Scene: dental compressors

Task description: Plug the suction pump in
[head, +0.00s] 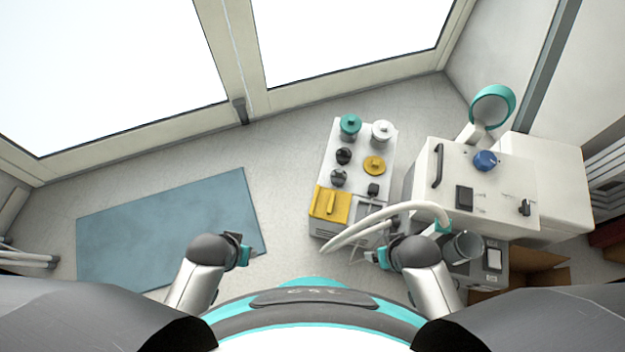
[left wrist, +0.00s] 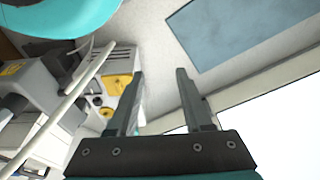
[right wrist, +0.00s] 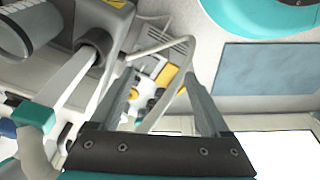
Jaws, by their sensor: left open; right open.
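A white machine (head: 450,165) with a black handle, a blue knob and pale hoses (head: 375,222) stands right of centre. A grey unit with a clear cylinder (head: 462,246) sits at its near side. I cannot tell which of these is the suction pump, and no plug or socket can be made out for certain. My left gripper (head: 248,250) is open and empty above the floor near the blue mat; its fingers show in the left wrist view (left wrist: 160,75). My right gripper (head: 374,258) is open and empty beside the hoses, its fingers spread in the right wrist view (right wrist: 160,76).
A low white unit (head: 360,145) with green, white, black and yellow caps and a yellow block (head: 330,205) stands left of the machine. A blue mat (head: 165,225) lies on the left floor. An open cardboard box (head: 540,275) is at lower right. Floor between mat and unit is clear.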

